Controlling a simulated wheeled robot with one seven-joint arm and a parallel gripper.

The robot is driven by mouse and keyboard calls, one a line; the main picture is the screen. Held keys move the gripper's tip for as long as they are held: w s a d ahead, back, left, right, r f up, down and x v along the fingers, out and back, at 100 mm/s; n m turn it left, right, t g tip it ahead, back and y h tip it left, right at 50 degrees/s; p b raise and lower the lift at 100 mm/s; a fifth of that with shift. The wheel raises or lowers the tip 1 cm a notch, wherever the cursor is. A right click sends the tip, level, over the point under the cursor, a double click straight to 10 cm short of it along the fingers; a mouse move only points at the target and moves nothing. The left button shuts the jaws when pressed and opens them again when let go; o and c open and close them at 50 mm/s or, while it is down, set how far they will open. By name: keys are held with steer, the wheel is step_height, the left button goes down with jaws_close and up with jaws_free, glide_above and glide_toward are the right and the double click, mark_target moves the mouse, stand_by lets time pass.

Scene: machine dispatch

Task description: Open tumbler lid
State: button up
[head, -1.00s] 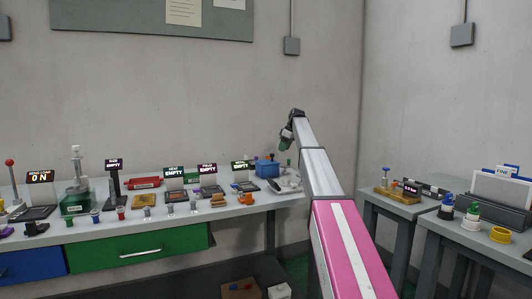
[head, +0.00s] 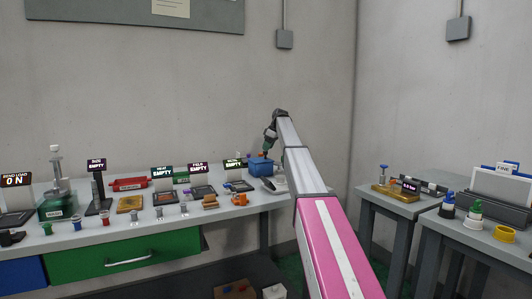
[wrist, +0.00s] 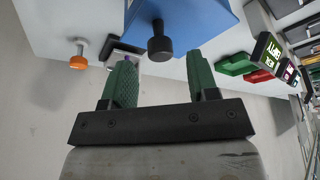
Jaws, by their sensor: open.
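A blue box (head: 260,167), which looks like the tumbler, stands at the back right of the long bench. In the wrist view its blue face (wrist: 195,18) fills the top middle. A black round knob (wrist: 159,42) sticks out from that face toward my gripper. My gripper (wrist: 160,64) is open, with one green finger on each side of the knob's line and nothing held. The knob appears just beyond the fingertips; I cannot tell whether they overlap it in depth. In the head view my gripper (head: 268,139) is just above the box, pointing down.
Green and red trays (wrist: 235,64) and a lit display (wrist: 268,50) are on the right. An orange part (head: 240,199) lies on the bench in front of the box.

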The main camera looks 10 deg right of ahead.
steer(key=x, duration=0.3)
steer(key=shift+f, duration=0.1)
